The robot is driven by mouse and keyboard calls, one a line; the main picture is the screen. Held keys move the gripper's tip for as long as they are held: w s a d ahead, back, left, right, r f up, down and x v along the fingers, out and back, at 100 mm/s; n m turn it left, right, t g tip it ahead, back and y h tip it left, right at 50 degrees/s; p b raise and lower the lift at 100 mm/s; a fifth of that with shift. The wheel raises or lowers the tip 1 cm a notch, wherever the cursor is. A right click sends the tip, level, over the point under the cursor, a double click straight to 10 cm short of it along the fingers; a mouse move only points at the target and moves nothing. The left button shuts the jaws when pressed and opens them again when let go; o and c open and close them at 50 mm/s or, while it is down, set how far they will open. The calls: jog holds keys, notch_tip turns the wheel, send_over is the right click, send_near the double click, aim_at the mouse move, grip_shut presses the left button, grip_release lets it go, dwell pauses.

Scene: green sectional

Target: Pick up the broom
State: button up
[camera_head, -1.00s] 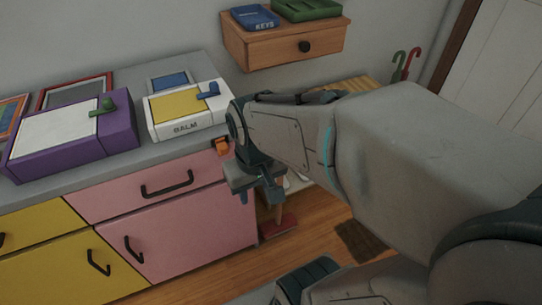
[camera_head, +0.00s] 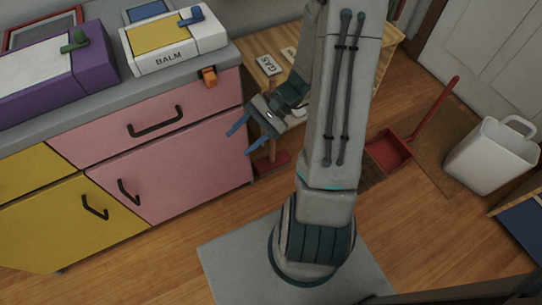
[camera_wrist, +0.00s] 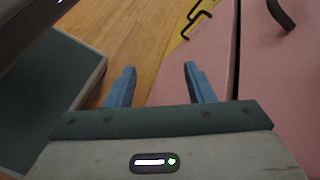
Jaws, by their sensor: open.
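A red-based item with a short upright brown handle, which looks like the broom (camera_head: 272,165), stands on the floor by the right side of the pink cabinet. Its upper part is hidden behind my gripper, so I cannot be sure what it is. My gripper (camera_head: 238,144) is in front of the pink cabinet's right edge, its blue fingers pointing down and left. The fingers are apart and empty.
The pink cabinet (camera_head: 180,175) and grey counter stand at left, with a BALM box (camera_head: 175,40) on top. A red long-handled dustpan (camera_head: 388,150) and a white bin (camera_head: 492,155) are at right. Floor before the cabinet is clear.

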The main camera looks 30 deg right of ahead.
jog(key=w+d+f+m+t+h+b, duration=0.1)
jog(key=w+d+f+m+t+h, duration=0.3)
jog(key=d+f+m+t, duration=0.75)
jog(key=w+d+f+m+t+h+b, duration=0.1)
jog(key=d+f+m+t+h+b, duration=0.1)
jog(key=d+f+m+t+h, duration=0.9)
jog(key=w+a+f+m+g+y+b, duration=0.1)
jog(key=w+a+y+b, duration=0.1)
jog(key=w, duration=0.5)
jog(key=w+a+f+m+g+y+b, duration=0.1)
jog(key=w+a+f+m+g+b, duration=0.1)
jog(key=w, duration=0.4)
jog(key=shift+w+a+f+y, duration=0.25)
jog(key=shift+w+a+y, duration=0.15)
jog(key=shift+a, duration=0.25)
jog(key=shift+g, duration=0.25)
jog(key=shift+c, duration=0.3)
grip_shut()
